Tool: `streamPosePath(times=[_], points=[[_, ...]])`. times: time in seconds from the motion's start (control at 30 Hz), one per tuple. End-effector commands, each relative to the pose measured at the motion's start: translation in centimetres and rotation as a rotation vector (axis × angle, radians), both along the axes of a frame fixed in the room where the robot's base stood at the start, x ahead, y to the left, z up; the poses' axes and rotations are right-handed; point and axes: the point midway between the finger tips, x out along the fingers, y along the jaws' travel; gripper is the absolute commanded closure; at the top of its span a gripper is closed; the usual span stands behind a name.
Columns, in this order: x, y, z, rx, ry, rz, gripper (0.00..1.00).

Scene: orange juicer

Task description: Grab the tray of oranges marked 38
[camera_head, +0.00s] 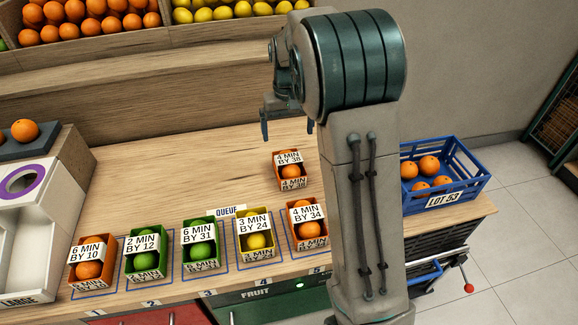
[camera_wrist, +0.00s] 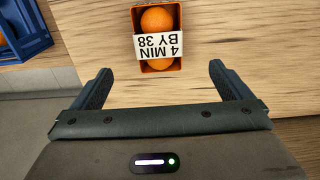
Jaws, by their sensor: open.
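The tray of oranges marked "4 MIN BY 38" (camera_head: 290,170) is a small orange box on the wooden counter, behind the queue row. It holds oranges, with a white label across the top. In the wrist view the same tray (camera_wrist: 156,66) lies ahead of my gripper, roughly centred between the fingers. My gripper (camera_wrist: 155,85) is open and empty, its two dark fingers spread wider than the tray. In the head view my gripper (camera_head: 288,130) hangs above the counter, up and slightly left of the tray. My arm hides part of the counter to the right.
A row of labelled fruit trays stands in the queue: BY 10 (camera_head: 88,262), BY 12 (camera_head: 145,255), BY 31 (camera_head: 201,245), BY 24 (camera_head: 256,236) and BY 34 (camera_head: 307,225). A blue LOT 53 crate (camera_head: 455,190) stands at right.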

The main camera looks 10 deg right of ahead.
Motion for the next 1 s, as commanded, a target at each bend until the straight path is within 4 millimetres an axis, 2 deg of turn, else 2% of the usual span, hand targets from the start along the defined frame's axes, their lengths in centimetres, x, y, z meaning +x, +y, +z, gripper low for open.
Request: streamPosePath(times=[0.1, 0.23, 0.47, 0.8, 1.0], points=[[-0.1, 0.0, -2.6, -0.001, 0.006, 0.000, 0.02], [-0.1, 0.0, -4.8, 0.000, 0.004, -0.001, 0.02], [-0.1, -0.1, -6.5, 0.000, 0.002, 0.000, 0.02], [0.2, -0.3, -10.9, -0.001, 0.003, 0.000, 0.02], [0.2, -0.2, -11.3, 0.000, -0.001, 0.000, 0.02]])
